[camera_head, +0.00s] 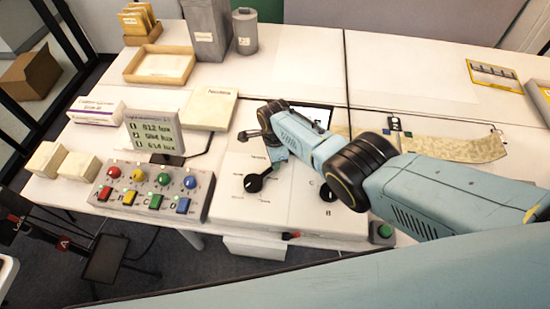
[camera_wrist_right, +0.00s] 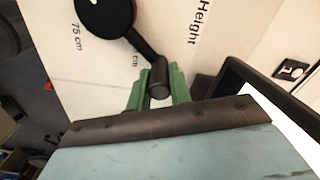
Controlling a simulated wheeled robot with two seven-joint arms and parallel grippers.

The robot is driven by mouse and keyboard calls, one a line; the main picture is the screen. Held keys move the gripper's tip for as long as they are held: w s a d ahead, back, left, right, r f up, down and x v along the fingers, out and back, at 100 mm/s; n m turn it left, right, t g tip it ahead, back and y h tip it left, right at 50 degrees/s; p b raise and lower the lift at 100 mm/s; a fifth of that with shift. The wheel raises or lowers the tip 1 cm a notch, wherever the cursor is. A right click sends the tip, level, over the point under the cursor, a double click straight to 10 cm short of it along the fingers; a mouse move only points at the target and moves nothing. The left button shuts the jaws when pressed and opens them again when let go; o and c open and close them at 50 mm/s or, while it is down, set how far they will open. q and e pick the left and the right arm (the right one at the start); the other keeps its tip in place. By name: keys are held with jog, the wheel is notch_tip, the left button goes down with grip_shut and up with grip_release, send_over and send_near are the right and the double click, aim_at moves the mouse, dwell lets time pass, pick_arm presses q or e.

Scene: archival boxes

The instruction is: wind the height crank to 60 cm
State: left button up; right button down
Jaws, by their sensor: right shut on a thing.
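The height crank (camera_head: 254,183) is a black disc with an arm on the white panel (camera_head: 230,205) in the head view. The wrist view shows the crank disc (camera_wrist_right: 100,14), its arm and a dark round knob (camera_wrist_right: 158,78). My right gripper (camera_wrist_right: 160,90) has its green fingers on either side of the knob, shut on it. In the head view the right gripper (camera_head: 279,157) reaches down to the crank's upper right side. "Height" and "75 cm" are printed near the disc; another cm label is partly covered by the crank arm. My left gripper is not in view.
A second black dial (camera_head: 328,192) is right of the crank, close under my right arm. A button box (camera_head: 150,190) and a lux display (camera_head: 153,133) stand to the left. A green button (camera_head: 384,231) is at the front edge. A patterned strip (camera_head: 460,148) lies at right.

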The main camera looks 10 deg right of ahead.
jog(key=c, duration=1.3)
grip_release()
jog(key=shift+r, duration=0.1)
notch_tip(320, 180, up, 6)
jog(key=p, duration=0.4)
notch_tip(320, 180, up, 7)
jog(key=shift+r+p, duration=0.15)
jog(key=shift+p, duration=0.95)
